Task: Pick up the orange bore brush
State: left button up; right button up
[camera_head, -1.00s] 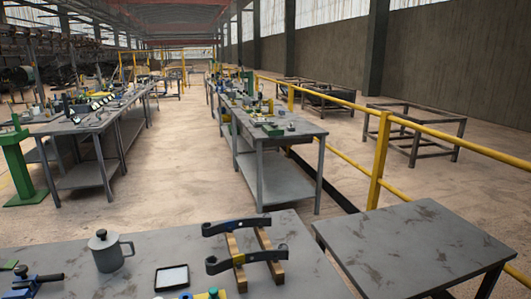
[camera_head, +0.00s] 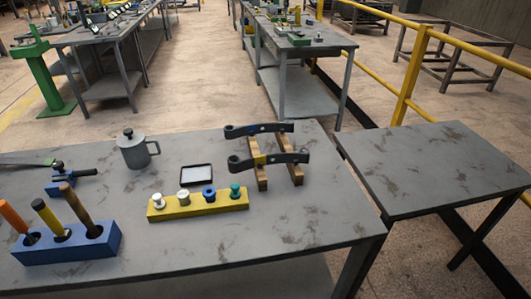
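The orange bore brush (camera_head: 14,219) stands tilted in the leftmost hole of a blue block holder (camera_head: 68,249) at the table's front left. Only its orange handle shows; its lower end is hidden in the dark hole, and the handle's tip is close to the picture's left edge. A yellow-handled brush (camera_head: 47,215) and a brown-handled brush (camera_head: 77,205) lean in the other holes of the same block. Neither of my grippers is in view.
A yellow block (camera_head: 198,206) with several coloured knobs, a small black-rimmed tray (camera_head: 196,175), a grey mug (camera_head: 136,153), a blue tool (camera_head: 71,184) and wooden bars with dark levers (camera_head: 260,176) stand behind. The table (camera_head: 280,222) is clear at front right. A bare side table (camera_head: 432,170) stands right.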

aim_at(12, 217)
jog(key=u, duration=1.9)
jog(key=i+l, duration=0.1)
jog(key=i, duration=0.2)
jog(key=i+l+u, duration=0.15)
jog(key=i, duration=0.15)
jog(key=k+j+z, duration=0.15)
jog(key=j+z, duration=0.15)
jog(key=z, duration=0.15)
jog(key=k+j+z, duration=0.2)
jog(key=z, duration=0.25)
jog(key=k+j+z, duration=0.25)
jog(key=z, duration=0.2)
